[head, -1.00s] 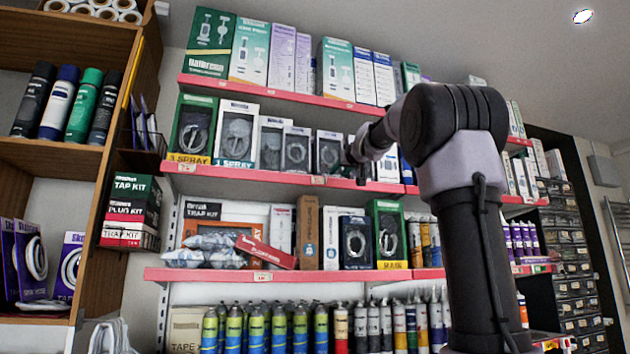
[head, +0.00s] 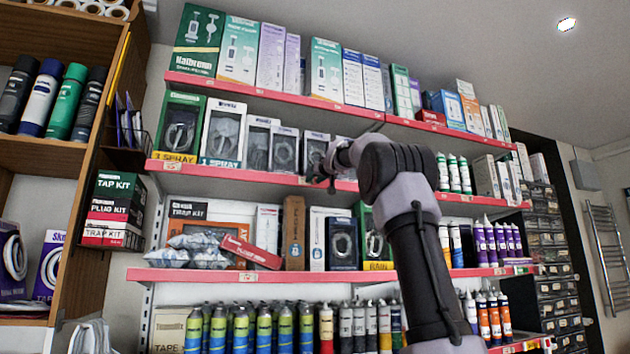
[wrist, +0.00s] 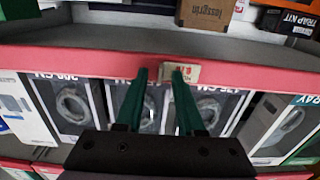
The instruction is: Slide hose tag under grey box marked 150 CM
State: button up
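A small pale tag (wrist: 187,72) with red print sits on the red front edge of the middle shelf. It also shows in the head view (head: 304,181). My gripper (wrist: 159,75) is open; its green fingers stand apart in front of that edge, the right finger partly over the tag. In the head view my gripper (head: 318,181) hangs just right of the tag. Grey hose boxes stand behind the edge: one between the fingers (wrist: 151,108), one behind the right finger (wrist: 222,105), and one at left (wrist: 65,100) that seems to read 200 CM. I cannot make out 150 CM on any.
The wrist view is upside down relative to the shelf. Spray boxes (head: 178,130) stand left of the hose boxes in the head view. The lower shelf holds a brown box (head: 293,232), bagged parts (head: 195,250) and a leaning red box (head: 250,252). Air in front of the shelves is clear.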

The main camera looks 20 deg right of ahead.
jog(key=shift+c, duration=0.3)
grip_shut()
dwell(1.1)
